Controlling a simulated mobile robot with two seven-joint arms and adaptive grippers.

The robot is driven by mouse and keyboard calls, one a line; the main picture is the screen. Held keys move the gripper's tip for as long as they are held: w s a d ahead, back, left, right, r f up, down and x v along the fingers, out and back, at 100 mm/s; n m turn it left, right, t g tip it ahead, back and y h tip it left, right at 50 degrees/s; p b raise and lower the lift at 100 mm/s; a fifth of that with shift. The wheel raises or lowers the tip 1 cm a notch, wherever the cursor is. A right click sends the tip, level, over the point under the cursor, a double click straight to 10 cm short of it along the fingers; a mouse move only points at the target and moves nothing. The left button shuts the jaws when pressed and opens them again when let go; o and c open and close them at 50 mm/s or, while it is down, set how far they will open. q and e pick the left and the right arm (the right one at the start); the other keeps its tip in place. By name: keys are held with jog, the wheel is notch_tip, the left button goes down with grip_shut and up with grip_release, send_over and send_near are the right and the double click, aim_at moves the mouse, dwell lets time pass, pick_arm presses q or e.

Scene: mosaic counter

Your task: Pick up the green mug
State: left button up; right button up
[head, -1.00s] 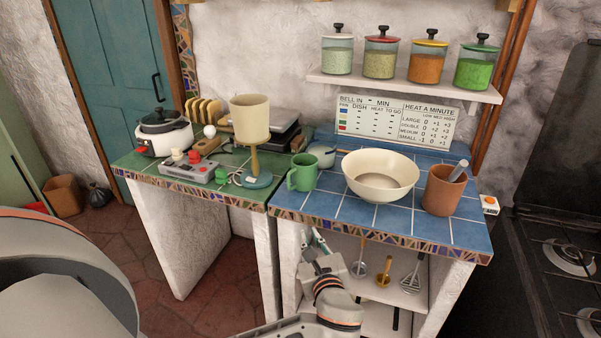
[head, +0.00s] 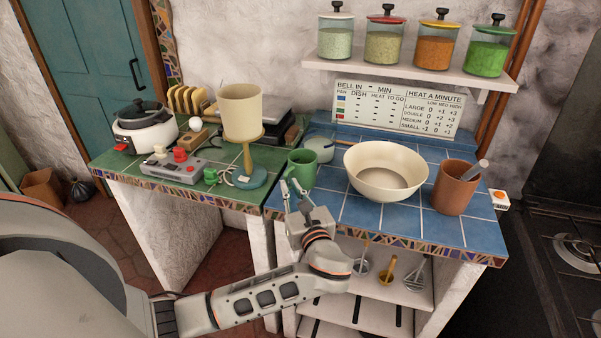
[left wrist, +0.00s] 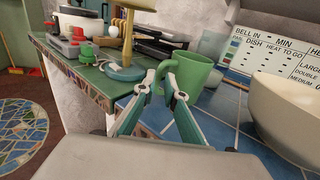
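The green mug (head: 303,165) stands upright on the blue-tiled counter (head: 350,212), near its left edge. My left gripper (head: 291,185) is at the front edge of the counter, just in front of the mug and pointing toward it. Its two fingers are apart with nothing held. In the left wrist view the mug (left wrist: 194,74) stands just beyond the fingertips (left wrist: 160,80), with its handle on the left side, lined up with the gap. I cannot tell whether a fingertip touches the handle. My right gripper is not in view.
A cream bowl (head: 385,171) stands right of the mug, and a small pale pot (head: 320,149) behind it. A lamp-like stand (head: 250,178) is on the green counter to the left. A brown utensil pot (head: 454,188) stands at the right.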

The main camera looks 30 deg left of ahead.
aim_at(286, 179)
pick_arm(q)
jog(key=x, duration=0.4)
jog(key=shift+w+a, duration=0.15)
jog(key=shift+a, duration=0.1)
grip_shut()
jog(key=shift+r, duration=0.15)
